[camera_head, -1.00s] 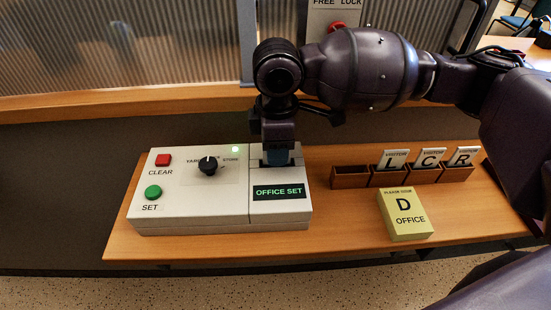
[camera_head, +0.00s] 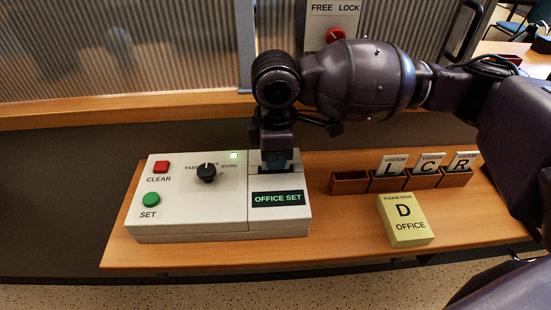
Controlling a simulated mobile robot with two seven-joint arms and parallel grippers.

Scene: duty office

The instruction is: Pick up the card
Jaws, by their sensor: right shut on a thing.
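My right gripper (camera_head: 277,160) comes in from the right and points down at the slot area of the pale console (camera_head: 190,205). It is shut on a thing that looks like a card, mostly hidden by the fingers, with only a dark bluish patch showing. I cannot tell how deep it sits in the slot. My left gripper is not in view.
The console has a red CLEAR button (camera_head: 162,167), a green SET button (camera_head: 151,199), a black knob (camera_head: 206,172) and a lit "OFFICE SET" display (camera_head: 278,198). A yellow "D OFFICE" block (camera_head: 405,220) stands on the wooden desk (camera_head: 340,240). A ribbed glass partition stands behind.

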